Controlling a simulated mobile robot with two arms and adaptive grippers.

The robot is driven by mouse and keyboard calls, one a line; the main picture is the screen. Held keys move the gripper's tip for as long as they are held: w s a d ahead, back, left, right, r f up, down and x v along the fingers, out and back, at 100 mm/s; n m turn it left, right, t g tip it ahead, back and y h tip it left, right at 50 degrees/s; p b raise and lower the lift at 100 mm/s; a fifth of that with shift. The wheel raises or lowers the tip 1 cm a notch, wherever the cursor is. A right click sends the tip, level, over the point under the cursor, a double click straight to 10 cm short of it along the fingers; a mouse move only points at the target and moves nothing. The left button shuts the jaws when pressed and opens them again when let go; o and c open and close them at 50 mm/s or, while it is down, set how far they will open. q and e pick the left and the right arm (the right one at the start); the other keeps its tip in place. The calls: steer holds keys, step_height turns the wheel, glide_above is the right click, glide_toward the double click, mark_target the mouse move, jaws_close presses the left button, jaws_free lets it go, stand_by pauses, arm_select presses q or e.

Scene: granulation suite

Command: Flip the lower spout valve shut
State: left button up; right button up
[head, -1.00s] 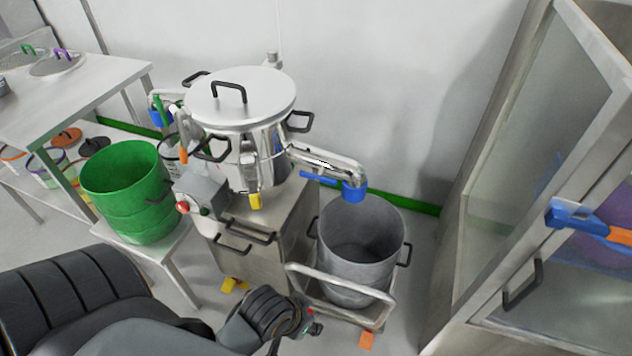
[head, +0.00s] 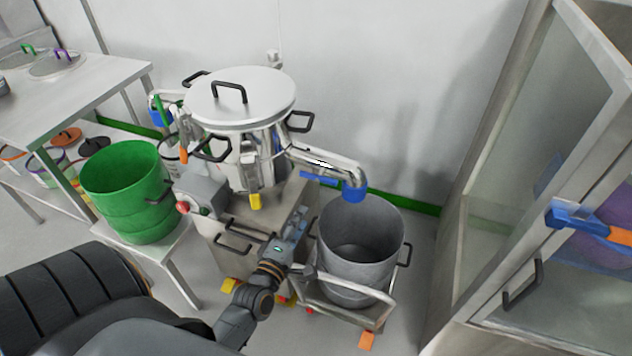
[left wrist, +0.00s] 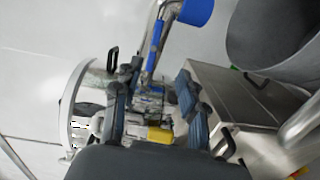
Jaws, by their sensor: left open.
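The steel vessel (head: 240,115) has a spout (head: 325,158) on its right side. The spout ends in a blue collar (head: 353,191) above a grey bin. A blue valve lever (head: 317,178) lies along the underside of this spout. In the left wrist view the blue lever (left wrist: 155,42) and blue collar (left wrist: 197,10) show beyond the fingers. My left gripper (head: 297,222) is open and empty, in front of the vessel's cabinet, below the lever and apart from it. Its two spread fingers also show in the wrist view (left wrist: 155,105). My right gripper is out of view.
The grey bin (head: 362,245) stands on a wheeled cart (head: 375,312), close right of my gripper. A green tub (head: 125,195) sits on a low stand at left. A second blue-ended spout (head: 156,117) is behind the vessel. A glazed cabinet (head: 530,170) stands at right.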

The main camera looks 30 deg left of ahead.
mark_target(317, 180)
arm_select(q)
steer(key=shift+n+y, duration=0.3)
steer(key=shift+n, duration=0.1)
steer(key=x, duration=0.9)
steer(key=a+x, duration=0.1)
steer(key=x, duration=0.4)
steer(key=shift+s+r, duration=0.15)
steer(key=shift+r, duration=0.2)
steer(key=shift+c, duration=0.6)
jaws_close()
